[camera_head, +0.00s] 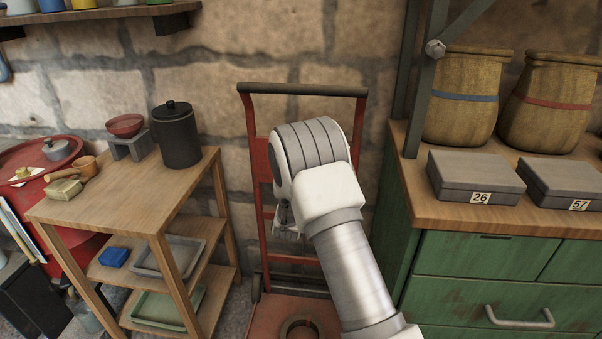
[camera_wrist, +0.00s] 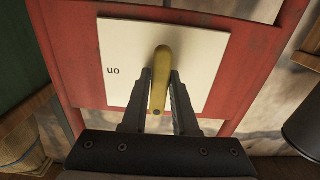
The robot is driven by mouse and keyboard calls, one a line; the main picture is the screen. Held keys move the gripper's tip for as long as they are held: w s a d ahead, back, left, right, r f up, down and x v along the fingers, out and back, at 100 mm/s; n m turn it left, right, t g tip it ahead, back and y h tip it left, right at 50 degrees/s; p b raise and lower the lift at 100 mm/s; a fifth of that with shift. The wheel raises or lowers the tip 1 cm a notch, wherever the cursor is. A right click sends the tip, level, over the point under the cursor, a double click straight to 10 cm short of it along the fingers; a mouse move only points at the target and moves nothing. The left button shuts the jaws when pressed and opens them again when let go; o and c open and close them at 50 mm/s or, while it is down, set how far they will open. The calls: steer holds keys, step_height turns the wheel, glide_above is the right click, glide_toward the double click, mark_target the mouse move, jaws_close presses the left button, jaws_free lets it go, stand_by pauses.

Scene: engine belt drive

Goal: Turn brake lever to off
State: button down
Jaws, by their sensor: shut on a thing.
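In the wrist view, the brass-coloured brake lever (camera_wrist: 162,60) stands out from a white plate (camera_wrist: 118,45) on a red panel (camera_wrist: 78,62). My gripper (camera_wrist: 160,78) has its two dark fingers on either side of the lever and is shut on it. The lettering "on" shows upside down at the left of the plate. No other lettering shows on the visible part of the plate. In the head view, my arm hides the lever and plate, and only a bit of my gripper shows beside the wrist.
A red hand truck (camera_head: 253,150) stands against the stone wall behind my arm. A wooden shelf table (camera_head: 112,203) with a dark canister (camera_head: 176,137) is at the left. A green cabinet (camera_head: 470,270) with grey boxes and barrels is close at the right.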

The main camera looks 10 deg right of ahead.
steer(key=c, duration=0.7)
jaws_free()
steer(key=shift+s, duration=0.1)
steer(key=p+v, duration=0.3)
steer(key=v, duration=1.4)
steer(key=shift+s+a, duration=0.1)
steer(key=shift+r, duration=0.1)
